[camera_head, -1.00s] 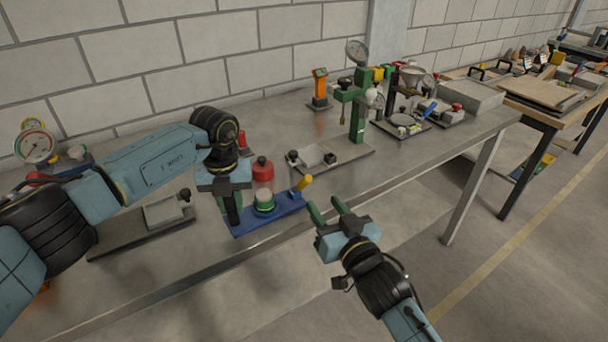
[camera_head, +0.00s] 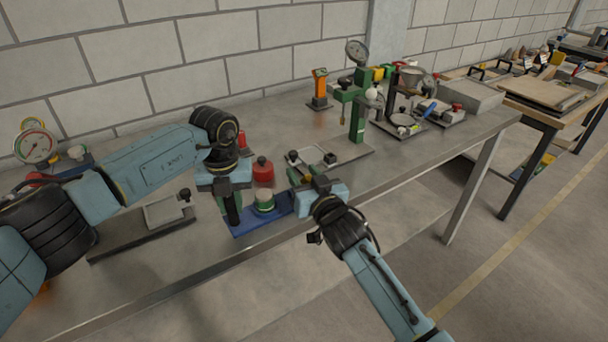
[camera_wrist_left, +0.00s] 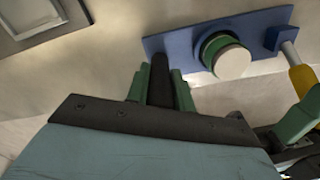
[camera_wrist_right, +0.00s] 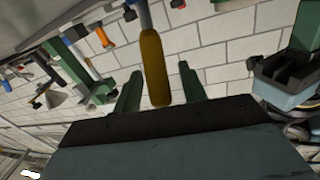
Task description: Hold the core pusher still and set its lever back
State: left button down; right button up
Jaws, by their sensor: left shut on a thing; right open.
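The core pusher has a blue base (camera_head: 243,228), a white-topped green round part (camera_head: 265,201) and a lever with a yellow handle (camera_wrist_left: 302,78). My left gripper (camera_head: 231,207) is shut on the pusher's black post (camera_wrist_left: 160,75), left of the round part. My right gripper (camera_head: 303,178) is open at the pusher's right end. In the right wrist view the yellow handle (camera_wrist_right: 154,68) lies between its spread green fingers, with gaps on both sides. In the head view my right gripper hides the handle. One right finger (camera_wrist_left: 297,120) shows below the handle in the left wrist view.
A red container (camera_head: 263,172) stands behind the pusher. A flat grey fixture (camera_head: 166,211) lies to its left, and a green stand with a gauge (camera_head: 357,115) stands behind right. The table's front edge (camera_head: 190,279) runs close in front.

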jog(key=shift+w, duration=0.1)
jog(key=shift+c, duration=0.2)
grip_shut()
jog(key=shift+w, duration=0.1)
jog(key=shift+w+a+r+g+h, duration=0.2)
jog(key=shift+w+r+g+h, duration=0.2)
jog(key=shift+g, duration=0.2)
jog(key=w+g, duration=0.1)
jog(key=w+a+g+h, duration=0.1)
jog(key=shift+a+r+n+g, duration=0.2)
jog(key=shift+n+g, duration=0.1)
jog(key=shift+g, duration=0.1)
jog(key=shift+w+a+f+g+h, duration=0.1)
jog(key=shift+w+a+g+h, duration=0.1)
jog(key=shift+w+g, duration=0.25)
jog(key=shift+w+a+g+h, duration=0.2)
jog(key=shift+w+g, duration=0.15)
jog(key=shift+g, duration=0.2)
jog(key=shift+w+a+f+g+h, duration=0.2)
jog(key=shift+w+g+h, duration=0.15)
jog(key=shift+g, duration=0.2)
jog(key=shift+w+a+f+g+h, duration=0.2)
jog(key=shift+w+g+h, duration=0.15)
jog(key=shift+g, duration=0.2)
jog(key=shift+n, duration=0.3)
